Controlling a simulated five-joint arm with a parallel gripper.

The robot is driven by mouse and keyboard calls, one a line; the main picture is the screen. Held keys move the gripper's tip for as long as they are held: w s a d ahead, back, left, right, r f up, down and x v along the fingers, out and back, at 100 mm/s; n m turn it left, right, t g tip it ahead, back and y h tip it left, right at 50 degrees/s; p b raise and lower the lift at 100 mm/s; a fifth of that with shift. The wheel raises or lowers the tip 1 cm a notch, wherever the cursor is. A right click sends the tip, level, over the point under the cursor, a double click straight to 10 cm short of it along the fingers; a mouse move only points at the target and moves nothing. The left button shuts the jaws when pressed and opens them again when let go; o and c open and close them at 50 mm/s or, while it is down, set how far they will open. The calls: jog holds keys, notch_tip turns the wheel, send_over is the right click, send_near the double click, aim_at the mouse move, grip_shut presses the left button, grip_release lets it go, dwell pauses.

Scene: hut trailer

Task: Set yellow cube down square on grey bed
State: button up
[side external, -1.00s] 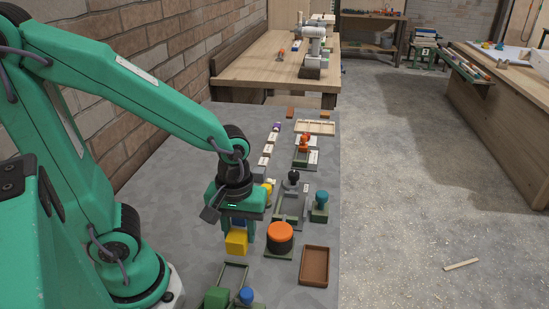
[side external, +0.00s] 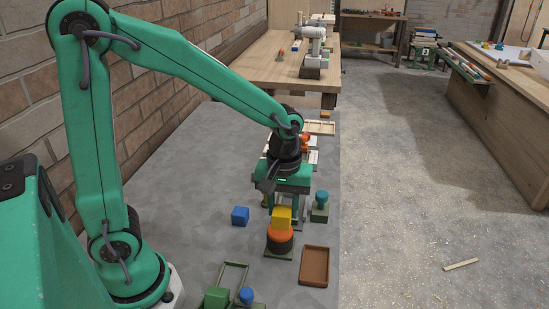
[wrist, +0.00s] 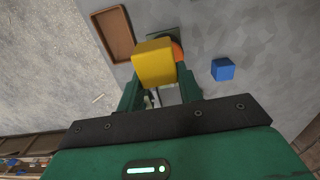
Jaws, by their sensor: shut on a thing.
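The yellow cube (side external: 281,217) is held between the fingers of my gripper (side external: 282,208), which is shut on it. In the side view the cube overlaps the top of a dark round piece with an orange top (side external: 280,240); I cannot tell whether they touch. The wrist view shows the yellow cube (wrist: 154,63) at the fingertips of my gripper (wrist: 158,82), with some orange just behind it. The cube looks slightly tilted there. I cannot make out the grey bed for certain; my gripper hides part of the fixtures behind it.
A blue cube (side external: 239,215) stands on the grey tabletop (side external: 200,220), left of my gripper. A brown tray (side external: 314,266) lies to the front right. A green piece with a blue-green top (side external: 320,206) stands close right. A green-edged frame (side external: 231,276) lies front left.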

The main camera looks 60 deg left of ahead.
jog(key=w, duration=0.6)
jog(key=shift+a+f, duration=0.2)
send_near(290, 200)
jog(key=s+d+f, duration=0.2)
jog(key=d, duration=0.1)
jog(key=shift+s+d, duration=0.15)
jog(key=shift+s, duration=0.25)
jog(key=shift+f, duration=1.95)
jog(key=shift+f, duration=0.15)
jog(key=o, duration=0.7)
